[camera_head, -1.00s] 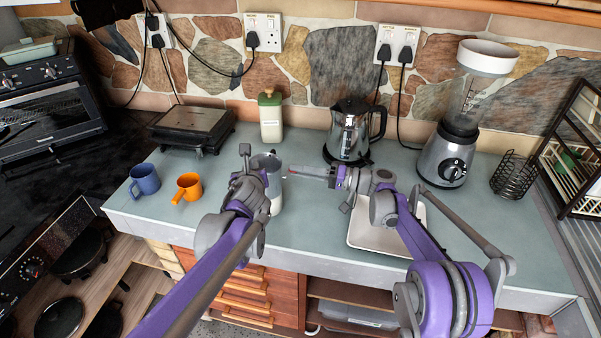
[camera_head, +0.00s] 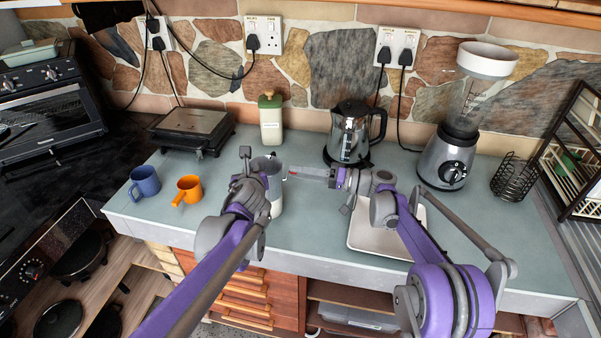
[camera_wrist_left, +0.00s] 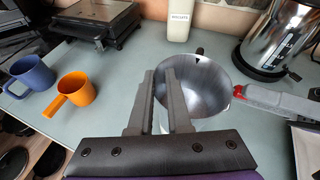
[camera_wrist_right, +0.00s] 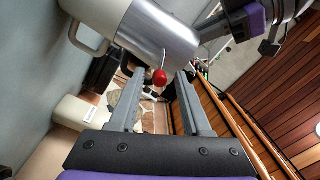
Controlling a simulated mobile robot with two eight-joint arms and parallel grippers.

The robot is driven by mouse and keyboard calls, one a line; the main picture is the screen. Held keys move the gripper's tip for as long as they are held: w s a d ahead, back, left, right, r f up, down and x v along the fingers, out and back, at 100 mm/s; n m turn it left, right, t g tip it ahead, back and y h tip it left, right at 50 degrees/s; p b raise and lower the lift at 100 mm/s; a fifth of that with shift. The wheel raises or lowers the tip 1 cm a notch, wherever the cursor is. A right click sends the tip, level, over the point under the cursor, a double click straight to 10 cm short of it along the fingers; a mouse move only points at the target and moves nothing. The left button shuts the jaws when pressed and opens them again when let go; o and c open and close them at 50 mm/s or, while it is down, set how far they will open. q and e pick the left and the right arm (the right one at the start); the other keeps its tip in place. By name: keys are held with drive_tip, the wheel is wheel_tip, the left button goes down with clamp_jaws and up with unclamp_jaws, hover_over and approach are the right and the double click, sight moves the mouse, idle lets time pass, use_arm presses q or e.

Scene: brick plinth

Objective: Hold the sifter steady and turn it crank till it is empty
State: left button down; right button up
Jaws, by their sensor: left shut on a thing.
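The sifter (camera_head: 277,207) is a silvery metal cylinder near the front of the counter, partly hidden by my left arm. The left wrist view looks into its open top (camera_wrist_left: 200,90); no contents can be made out. My left gripper (camera_head: 246,160) is shut on the sifter's wall at its left side. It shows in the left wrist view (camera_wrist_left: 160,72). The crank's red knob (camera_wrist_right: 160,77) sits on a thin rod at the sifter's side. My right gripper (camera_wrist_right: 160,73) is open, with its fingers on either side of the knob and visible gaps beside it.
A blue mug (camera_head: 145,183) and an orange mug (camera_head: 188,190) stand at the left. A kettle (camera_head: 350,135) and a green-lidded container (camera_head: 270,120) are behind. A white tray (camera_head: 365,242) lies under my right arm. A blender (camera_head: 447,155) stands right.

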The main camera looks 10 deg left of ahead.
use_arm(q)
drive_tip(key=shift+f, duration=0.1)
use_arm(e)
drive_tip(key=shift+d+f, duration=0.1)
drive_tip(key=shift+d, duration=0.05)
drive_tip(key=s+d, duration=0.1)
drive_tip(key=d, duration=1)
drive_tip(key=shift+s+d+f, duration=0.15)
drive_tip(key=shift+d, duration=0.25)
use_arm(q)
drive_tip(key=c, duration=0.8)
unclamp_jaws()
